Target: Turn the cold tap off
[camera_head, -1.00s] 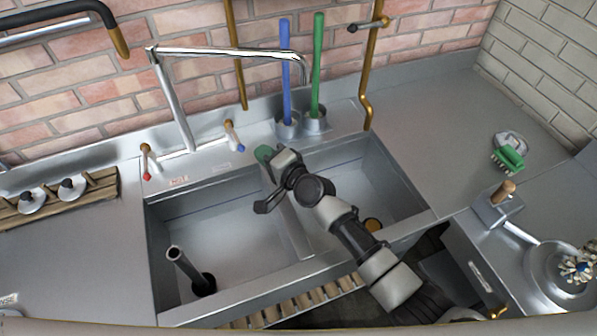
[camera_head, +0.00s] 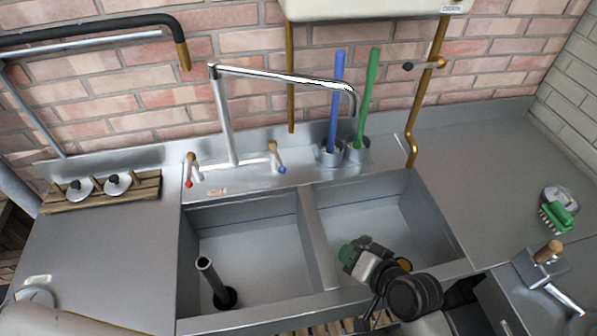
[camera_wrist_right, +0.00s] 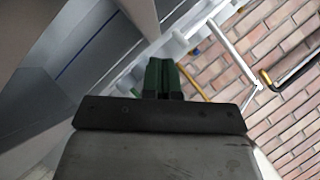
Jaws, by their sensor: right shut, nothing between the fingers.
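The cold tap (camera_head: 276,157) stands on the sink's back ledge, right of the spout's base. It has a wooden top and a lever with a blue tip that points forward and slightly right. The hot tap (camera_head: 191,170), with a red tip, is left of the spout (camera_head: 225,120). My right gripper (camera_head: 348,254), with green fingertips, is over the front of the right basin, well apart from the cold tap. Its fingers are together and empty, also in the right wrist view (camera_wrist_right: 160,78). My left gripper is out of view.
A divider (camera_head: 317,235) separates the two basins. A standpipe (camera_head: 211,283) rises in the left basin. Blue (camera_head: 336,105) and green (camera_head: 367,100) rods stand in holders right of the cold tap. A green brush (camera_head: 557,215) lies on the right counter.

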